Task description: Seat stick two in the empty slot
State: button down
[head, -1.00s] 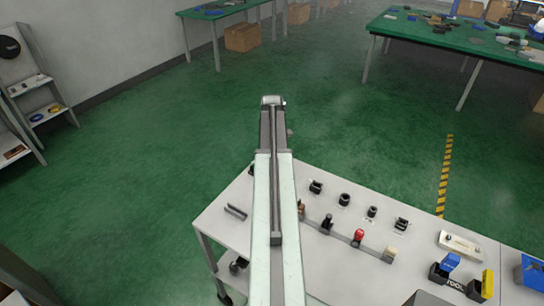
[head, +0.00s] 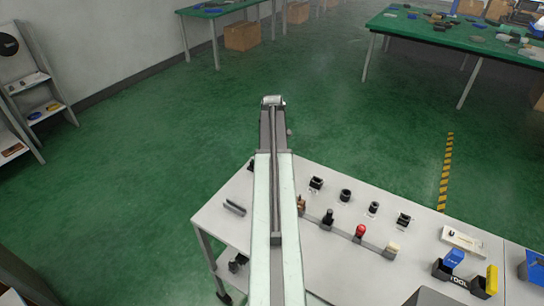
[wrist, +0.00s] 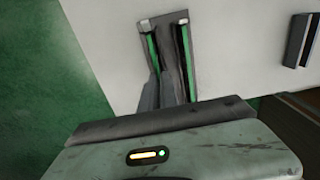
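I cannot tell which is stick two. Several small black holders (head: 346,195) stand behind them. I cannot tell which slot is empty. My arm hides the gripper in the head view.
A dark bracket (head: 235,208) lies near the table's left end; a dark grey bar (wrist: 299,40) shows at right in the wrist view. Blue and yellow bins (head: 478,277) and a pale tray (head: 462,240) are at right. Green floor lies open left.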

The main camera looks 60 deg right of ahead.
jog(key=shift+f, duration=0.2)
jog(key=c, duration=1.5)
grip_release()
jog(key=shift+r, duration=0.1)
jog(key=shift+c, duration=0.2)
notch_tip(320, 180, up, 8)
jog(key=p, duration=0.8)
